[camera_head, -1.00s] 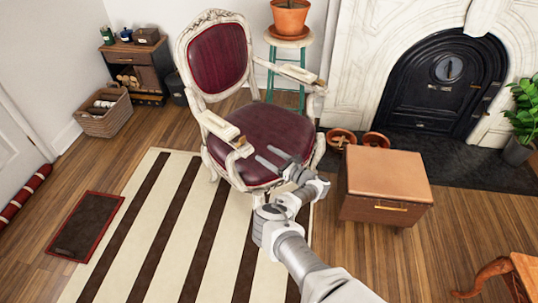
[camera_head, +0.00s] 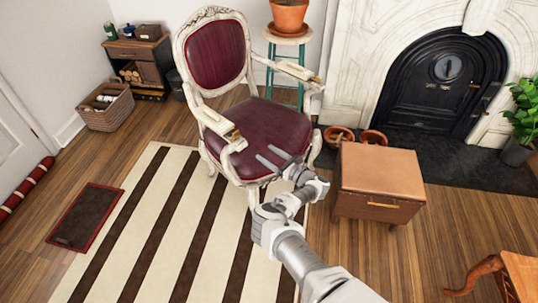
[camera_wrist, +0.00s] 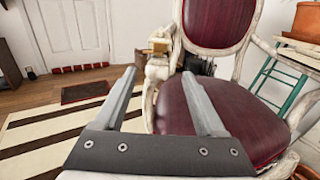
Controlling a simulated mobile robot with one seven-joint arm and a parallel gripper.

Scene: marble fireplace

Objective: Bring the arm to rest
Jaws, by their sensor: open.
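My gripper (camera_head: 270,158) is open and empty. In the head view its fingers point up and left, in front of the seat of a carved white armchair (camera_head: 258,135) with dark red upholstery. My arm reaches in from the bottom of that view. In the wrist view, the two grey fingers of my gripper (camera_wrist: 160,95) stand wide apart with nothing between them. The armchair's red seat (camera_wrist: 240,115) lies beyond the right finger, and its armrest shows between the fingers. I cannot tell how close the fingers are to the chair.
A brown box-like stool (camera_head: 380,180) stands right of my arm. A striped rug (camera_head: 140,235) covers the floor at left. A small dark mat (camera_head: 86,217) and a wicker basket (camera_head: 107,108) lie further left. A wooden furniture leg (camera_head: 480,270) shows at lower right.

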